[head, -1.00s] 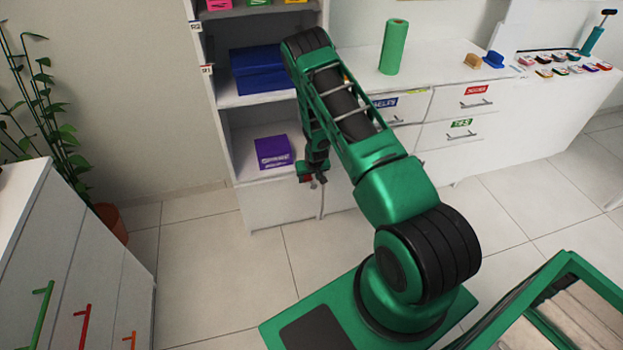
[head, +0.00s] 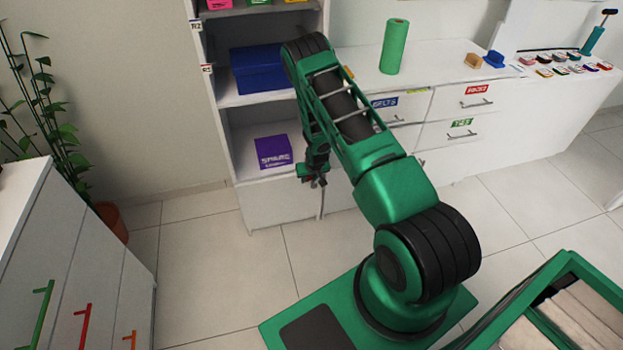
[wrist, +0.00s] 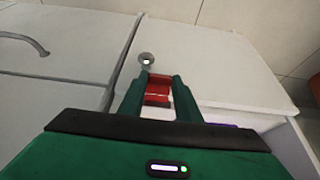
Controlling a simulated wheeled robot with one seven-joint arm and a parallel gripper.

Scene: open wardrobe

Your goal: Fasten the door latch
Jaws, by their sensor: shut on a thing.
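In the wrist view my gripper (wrist: 159,88) has its two green fingers closed around a red piece (wrist: 158,90), which looks like the door latch. A round silver knob or pin (wrist: 146,58) is just beyond the fingertips, near the seam between white fronts. In the head view my gripper (head: 313,181) is low at the wardrobe's lower door (head: 275,206), near its right edge. The red piece is too small or hidden to make out there. Whether the latch is engaged cannot be told.
A purple box (head: 273,151) stands on the shelf above the lower door. A blue box (head: 258,68) is one shelf higher. White drawers (head: 466,130) with handles are to the right. A cabinet with coloured handles (head: 85,270) stands at the left. Tiled floor in front is clear.

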